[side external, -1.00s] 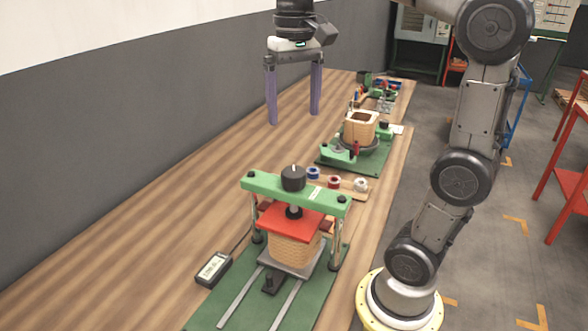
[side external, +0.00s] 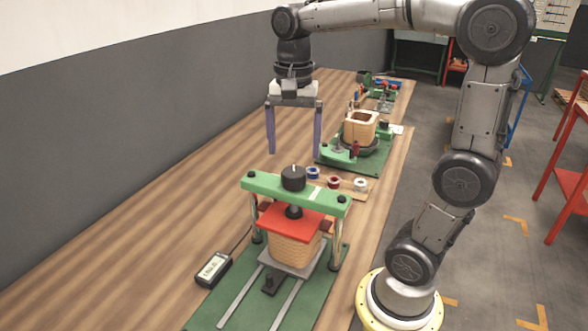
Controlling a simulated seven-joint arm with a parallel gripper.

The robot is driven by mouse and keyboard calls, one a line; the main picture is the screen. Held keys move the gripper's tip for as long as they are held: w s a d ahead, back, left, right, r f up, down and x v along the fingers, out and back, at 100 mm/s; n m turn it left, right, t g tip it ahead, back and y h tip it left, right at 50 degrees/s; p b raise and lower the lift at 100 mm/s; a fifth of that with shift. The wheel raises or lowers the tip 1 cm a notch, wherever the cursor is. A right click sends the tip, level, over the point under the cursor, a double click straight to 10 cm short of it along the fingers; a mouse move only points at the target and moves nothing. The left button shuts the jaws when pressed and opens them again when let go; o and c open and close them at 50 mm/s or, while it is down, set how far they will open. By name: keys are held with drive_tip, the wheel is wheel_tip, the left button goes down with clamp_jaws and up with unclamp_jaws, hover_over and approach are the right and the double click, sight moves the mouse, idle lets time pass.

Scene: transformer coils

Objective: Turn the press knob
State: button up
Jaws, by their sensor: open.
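The press knob (side external: 293,178) is a black cylinder with a light mark on top. It sits on the green crossbar (side external: 264,186) of the press. Below it a red plate (side external: 290,222) rests on a tan wound coil block (side external: 294,246). My gripper (side external: 294,154) points down with two long purple fingers spread wide and nothing between them. In the picture its fingertips show just above the knob, apart from it; how far behind the knob they are, I cannot tell.
The press stands on a green base (side external: 228,297) on a wooden bench. A small meter (side external: 213,269) lies left of it. Several tape rolls (side external: 334,182) and a second green fixture (side external: 362,163) stand behind. The bench at left is clear.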

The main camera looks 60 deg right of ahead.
sight(294, 171)
wheel_tip(294, 171, down, 6)
drive_tip(key=shift+f, duration=0.15)
idle(0.3)
drive_tip(key=c, duration=1.4)
